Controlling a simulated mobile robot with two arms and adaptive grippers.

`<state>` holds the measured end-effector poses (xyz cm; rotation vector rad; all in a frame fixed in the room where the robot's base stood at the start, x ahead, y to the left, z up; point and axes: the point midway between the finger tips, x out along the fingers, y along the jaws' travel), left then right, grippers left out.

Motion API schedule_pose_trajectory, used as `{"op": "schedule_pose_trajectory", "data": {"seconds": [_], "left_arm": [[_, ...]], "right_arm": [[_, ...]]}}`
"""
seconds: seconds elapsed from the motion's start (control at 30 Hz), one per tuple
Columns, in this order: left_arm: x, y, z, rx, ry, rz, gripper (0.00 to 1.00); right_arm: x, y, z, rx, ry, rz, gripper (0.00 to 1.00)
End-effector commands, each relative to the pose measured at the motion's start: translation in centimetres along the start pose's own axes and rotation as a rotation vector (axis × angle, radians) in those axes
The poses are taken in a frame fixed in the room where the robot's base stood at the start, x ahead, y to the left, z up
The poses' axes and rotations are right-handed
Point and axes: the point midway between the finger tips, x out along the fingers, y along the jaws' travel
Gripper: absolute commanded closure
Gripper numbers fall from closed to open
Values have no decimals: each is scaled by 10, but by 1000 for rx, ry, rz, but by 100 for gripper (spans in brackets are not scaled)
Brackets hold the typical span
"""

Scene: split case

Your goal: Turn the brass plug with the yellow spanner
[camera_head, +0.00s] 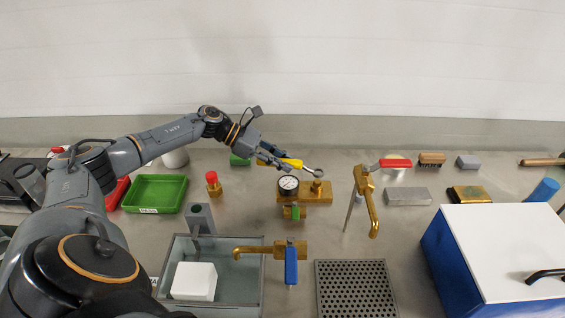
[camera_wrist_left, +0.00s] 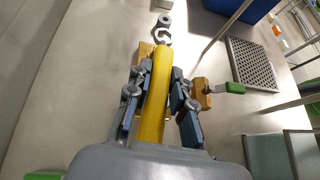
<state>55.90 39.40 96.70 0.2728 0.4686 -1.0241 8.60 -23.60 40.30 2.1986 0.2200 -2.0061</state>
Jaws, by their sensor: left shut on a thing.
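My left gripper (camera_head: 275,160) is shut on the handle; in the left wrist view the handle (camera_wrist_left: 153,95) lies between both fingers. The brass plug (camera_head: 317,185) stands up from the brass block, beside a round white gauge (camera_head: 288,184). In the head view the spanner's ring end shows just above the plug in the picture; I cannot tell whether they touch. In the left wrist view the brass block is partly hidden behind the handle and fingers. My right gripper is not in view.
A brass tap with a blue lever (camera_head: 291,266) is in front, by a grey basin (camera_head: 250,285) with a white block. A tall brass tap (camera_head: 366,190) with a red lever stands right of the plug. A green tray (camera_head: 154,194) and a blue-white case (camera_head: 500,250) stand at the sides.

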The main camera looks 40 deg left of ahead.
Motion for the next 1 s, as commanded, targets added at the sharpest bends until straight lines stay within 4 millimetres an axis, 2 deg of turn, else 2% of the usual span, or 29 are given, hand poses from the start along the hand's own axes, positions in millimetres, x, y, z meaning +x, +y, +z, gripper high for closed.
{"op": "schedule_pose_trajectory", "data": {"seconds": [0.53, 1.0], "left_arm": [[-14, 0, 26, 1, -2, 1, 100], [-15, 0, 26, 0, -1, 1, 100]], "right_arm": [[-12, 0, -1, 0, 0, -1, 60], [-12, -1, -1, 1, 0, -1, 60]]}}
